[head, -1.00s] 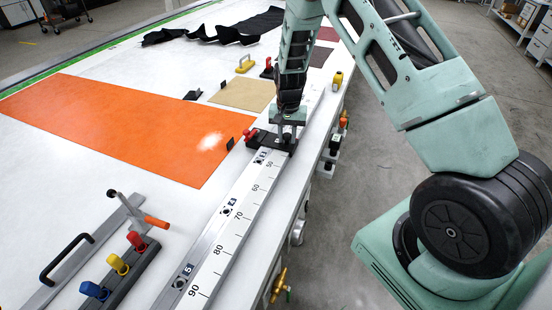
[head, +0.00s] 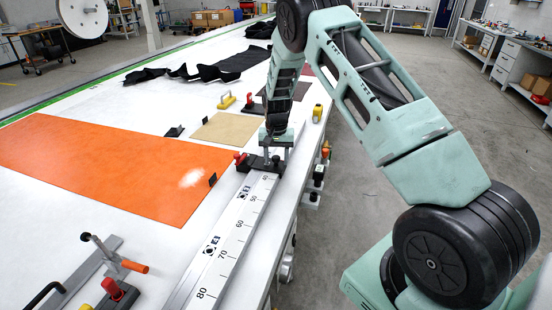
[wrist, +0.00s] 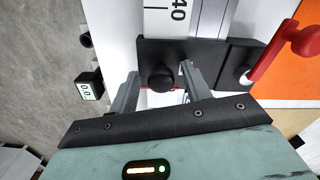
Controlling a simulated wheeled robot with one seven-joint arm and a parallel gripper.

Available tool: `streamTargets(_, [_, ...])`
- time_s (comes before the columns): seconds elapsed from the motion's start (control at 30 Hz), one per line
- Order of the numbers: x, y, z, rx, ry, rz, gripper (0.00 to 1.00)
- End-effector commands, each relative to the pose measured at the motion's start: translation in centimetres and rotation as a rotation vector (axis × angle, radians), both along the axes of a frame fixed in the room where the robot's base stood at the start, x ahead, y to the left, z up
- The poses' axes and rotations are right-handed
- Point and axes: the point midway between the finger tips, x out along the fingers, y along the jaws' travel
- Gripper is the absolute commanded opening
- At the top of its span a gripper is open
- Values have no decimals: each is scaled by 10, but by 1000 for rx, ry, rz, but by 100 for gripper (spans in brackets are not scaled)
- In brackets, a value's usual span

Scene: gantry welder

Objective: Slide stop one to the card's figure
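Stop one is taken to be the black carriage (head: 262,165) with a red lever (head: 240,158), astride the white scale rail (head: 232,235). In the wrist view the carriage (wrist: 218,55) shows a round black knob (wrist: 160,78), and the red lever (wrist: 285,55) is at right. My gripper (head: 275,150) is low over the carriage. In the wrist view its two fingers (wrist: 160,75) stand either side of the knob, with small gaps visible, so it looks open. I cannot make out a card with a figure.
An orange sheet (head: 110,165) lies left of the rail. A clamp with an orange handle (head: 134,266) and a red-topped block (head: 113,290) stand at front left. Yellow handle (head: 226,100) and black cloth (head: 225,65) lie farther back. A small numbered box (wrist: 90,86) shows beside the rail.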

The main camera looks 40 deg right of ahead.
Motion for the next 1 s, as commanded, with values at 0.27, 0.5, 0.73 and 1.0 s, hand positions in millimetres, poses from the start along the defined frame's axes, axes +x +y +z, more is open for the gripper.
streamTargets(0.27, [0, 2, 3, 1, 0, 1, 48])
streamTargets(0.5, [1, 2, 39, 1, -3, 1, 48])
streamTargets(0.73, [1, 1, 94, 0, -5, 1, 48])
streamTargets(1.0, [0, 1, 149, 0, -3, 1, 48])
